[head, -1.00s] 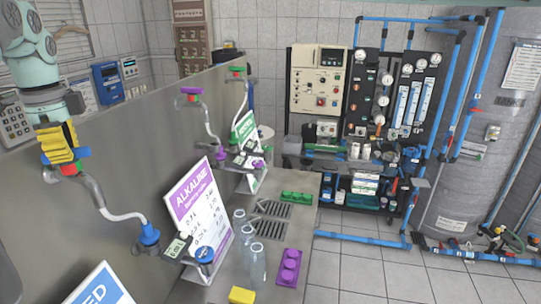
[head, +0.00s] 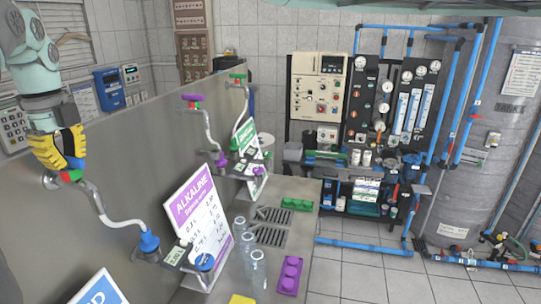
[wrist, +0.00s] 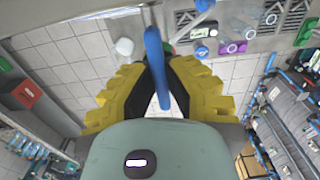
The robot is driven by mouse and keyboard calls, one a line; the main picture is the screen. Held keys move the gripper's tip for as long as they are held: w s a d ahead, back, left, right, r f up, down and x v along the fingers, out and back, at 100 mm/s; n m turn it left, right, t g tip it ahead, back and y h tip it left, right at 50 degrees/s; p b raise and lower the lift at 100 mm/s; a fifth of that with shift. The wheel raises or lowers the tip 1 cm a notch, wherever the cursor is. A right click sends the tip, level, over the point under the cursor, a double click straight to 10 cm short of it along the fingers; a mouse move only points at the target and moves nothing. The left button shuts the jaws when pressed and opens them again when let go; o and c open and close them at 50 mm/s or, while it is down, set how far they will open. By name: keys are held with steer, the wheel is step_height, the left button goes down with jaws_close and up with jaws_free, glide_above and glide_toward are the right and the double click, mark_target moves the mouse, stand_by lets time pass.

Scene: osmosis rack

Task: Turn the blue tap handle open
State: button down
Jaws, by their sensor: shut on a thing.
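The blue tap handle (wrist: 153,45) runs between the yellow fingers of my gripper (wrist: 158,75) in the wrist view, and the gripper is shut on it. In the head view my gripper (head: 62,155) points down onto the left tap on the grey panel. The tap's red and green body (head: 70,176) shows just below the fingertips. Its curved metal spout (head: 105,213) runs down to a blue nozzle (head: 149,242).
Two more taps, with a purple handle (head: 191,97) and a green handle (head: 237,76), stand along the panel (head: 125,140). An ALKALINE sign (head: 200,215), clear bottles (head: 247,258) and a purple holder (head: 290,275) stand on the counter below.

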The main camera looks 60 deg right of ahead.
stand_by(0.4)
steer(key=c, duration=1)
jaws_free()
